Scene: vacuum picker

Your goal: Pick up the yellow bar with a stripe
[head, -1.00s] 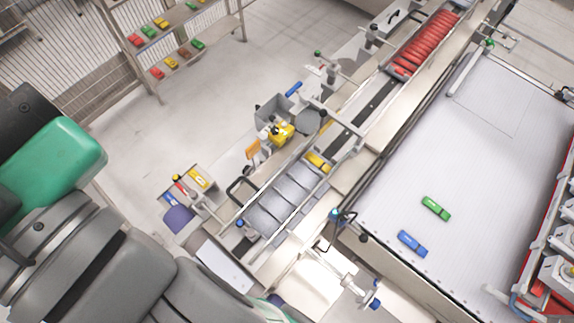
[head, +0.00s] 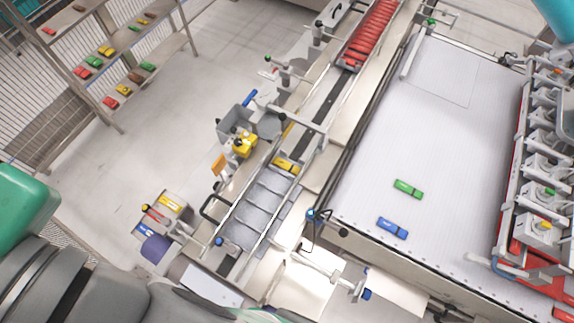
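A yellow bar (head: 287,164) lies on the narrow conveyor lane, at the upper end of a row of grey compartments (head: 258,208). It seems to carry a darker mark, but it is too small to tell whether that is a stripe. Other yellow bars lie on the shelf rack, one of them here (head: 106,50). My gripper is not in view; only grey and green parts of my arm show at the lower left.
A wide white belt (head: 440,140) holds a green bar (head: 408,188) and a blue bar (head: 393,228). Red bars (head: 370,35) fill the lane's top end. Metal rails and posts (head: 300,122) stand around the lane.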

